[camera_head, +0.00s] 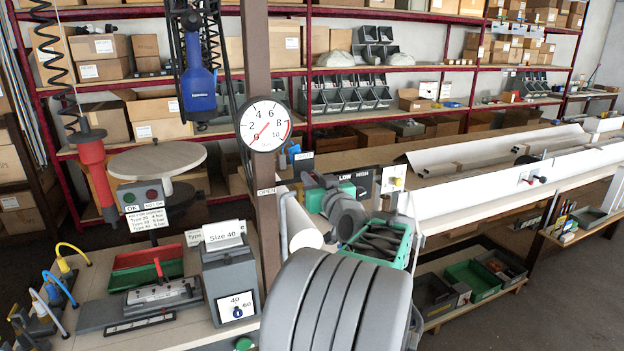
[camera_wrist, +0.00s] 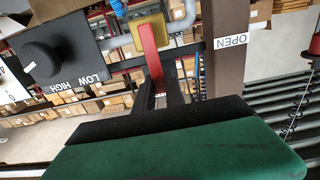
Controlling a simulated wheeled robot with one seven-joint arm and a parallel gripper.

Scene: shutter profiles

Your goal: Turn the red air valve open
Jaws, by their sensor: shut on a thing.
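The red valve handle (camera_wrist: 150,45) shows in the wrist view as a flat bar in front of a yellow plate (camera_wrist: 166,28) and a grey pipe (camera_wrist: 182,15). My gripper (camera_wrist: 161,78) has its dark fingers closed around the handle's near end. In the wrist view the OPEN label (camera_wrist: 230,41) is on the brown post to the right of the handle. In the head view my arm hides the fingers, and I cannot make out the handle. The pressure gauge (camera_head: 264,125) on the post has its red needle near 0.
A black LOW/HIGH knob panel (camera_wrist: 60,55) is close to the handle. The brown post (camera_head: 265,230) stands beside my arm. A blue tool (camera_head: 198,85) hangs at upper left.

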